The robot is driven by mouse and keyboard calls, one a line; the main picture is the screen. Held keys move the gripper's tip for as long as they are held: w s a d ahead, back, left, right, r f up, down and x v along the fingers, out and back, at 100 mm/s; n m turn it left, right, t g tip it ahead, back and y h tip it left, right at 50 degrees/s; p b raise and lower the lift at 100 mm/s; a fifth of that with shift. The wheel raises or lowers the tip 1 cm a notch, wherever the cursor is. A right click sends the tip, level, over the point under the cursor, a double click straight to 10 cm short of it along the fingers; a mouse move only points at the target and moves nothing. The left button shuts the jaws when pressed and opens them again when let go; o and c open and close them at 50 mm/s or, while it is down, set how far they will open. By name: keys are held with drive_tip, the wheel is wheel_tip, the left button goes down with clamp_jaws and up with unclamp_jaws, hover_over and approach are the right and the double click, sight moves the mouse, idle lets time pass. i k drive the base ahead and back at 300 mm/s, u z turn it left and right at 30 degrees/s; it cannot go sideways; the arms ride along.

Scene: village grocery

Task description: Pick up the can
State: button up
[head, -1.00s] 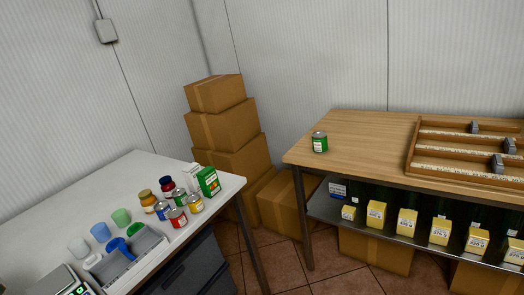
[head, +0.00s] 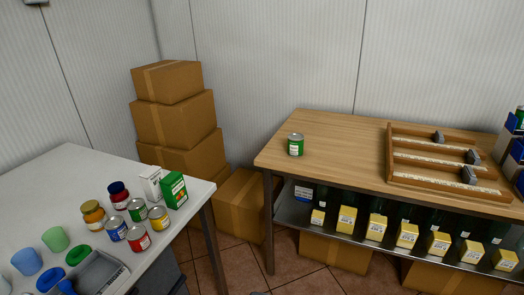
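A green can (head: 295,145) with a pale label and a metal top stands upright and alone on the wooden table (head: 335,133), near its left end. More cans stand on the white table at the left: a blue one (head: 115,230), a red one (head: 137,237), a yellow one (head: 159,218) and a green one (head: 137,211). My gripper is not in view, so I cannot see its state.
A wooden divided tray (head: 392,160) lies on the right of the wooden table. Small yellow boxes (head: 376,228) line the shelf below. Stacked cardboard boxes (head: 175,125) stand between the tables. Jars, cartons, cups and a grey tray (head: 100,268) crowd the white table.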

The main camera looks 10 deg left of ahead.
sight(296, 141)
drive_tip(key=u, duration=0.1)
drive_tip(key=i, duration=1)
drive_tip(key=z, duration=0.1)
drive_tip(key=k, duration=0.6)
drive_tip(key=z, duration=0.65)
drive_tip(key=i, duration=2.3)
drive_tip(key=u, duration=0.85)
